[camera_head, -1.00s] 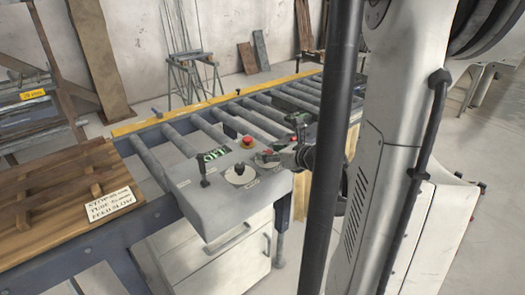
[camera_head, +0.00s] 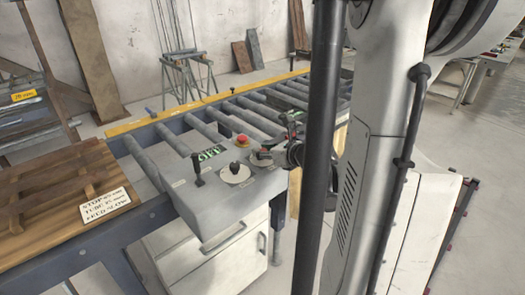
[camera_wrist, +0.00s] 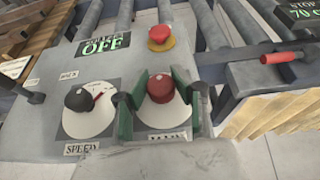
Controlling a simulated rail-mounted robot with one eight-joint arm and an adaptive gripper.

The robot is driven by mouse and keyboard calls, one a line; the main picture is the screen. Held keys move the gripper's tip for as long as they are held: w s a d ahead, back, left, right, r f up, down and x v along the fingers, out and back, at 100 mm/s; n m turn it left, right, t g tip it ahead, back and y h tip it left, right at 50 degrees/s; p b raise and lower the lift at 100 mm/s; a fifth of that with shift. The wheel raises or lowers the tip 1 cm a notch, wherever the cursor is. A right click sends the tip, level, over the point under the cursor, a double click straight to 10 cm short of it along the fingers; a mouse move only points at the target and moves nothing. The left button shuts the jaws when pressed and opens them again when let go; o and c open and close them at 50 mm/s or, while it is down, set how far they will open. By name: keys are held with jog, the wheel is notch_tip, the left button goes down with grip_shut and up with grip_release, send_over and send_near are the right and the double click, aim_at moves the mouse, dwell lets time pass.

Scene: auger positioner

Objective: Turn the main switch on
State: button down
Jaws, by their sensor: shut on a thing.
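The main switch is a red knob (camera_wrist: 160,87) on a pale round plate, with a partly covered label reading MAIN below it. It is on the sloped grey control panel (camera_wrist: 75,60). In the wrist view, my gripper (camera_wrist: 157,103) has its two green-padded fingers on either side of the knob, shut on it. A display (camera_wrist: 102,40) on the panel reads OFF in green. In the head view, my gripper (camera_head: 272,148) is at the panel's right side, partly hidden by a dark vertical bar.
A black speed knob (camera_wrist: 78,99) sits just left of the main switch. A red emergency button (camera_wrist: 160,36) on a yellow base is behind it. A small black lever (camera_head: 197,170) stands at the panel's left. Rollers (camera_head: 200,130) run behind the panel.

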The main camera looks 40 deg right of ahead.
jog(key=n+y+b, duration=0.2)
jog(key=n+y, duration=0.1)
jog(key=y, duration=0.1)
jog(key=shift+d+f+n+g+b, duration=0.1)
jog(key=shift+f+n+g+b, duration=0.05)
jog(key=shift+n+g+b, duration=0.25)
jog(key=n+g+y+b, duration=0.1)
jog(key=n+y, duration=0.1)
jog(key=n+g+y+b, duration=0.1)
jog(key=n+y, duration=0.1)
jog(key=y, duration=0.1)
jog(key=shift+n+g+b, duration=0.3)
jog(key=shift+n+b, duration=0.05)
jog(key=shift+n, duration=0.05)
jog(key=shift+n+g+y, duration=0.3)
jog(key=shift+y, duration=0.1)
jog(key=c, duration=1.4)
grip_release()
jog(key=v, duration=1.2)
jog(key=shift+s, duration=0.1)
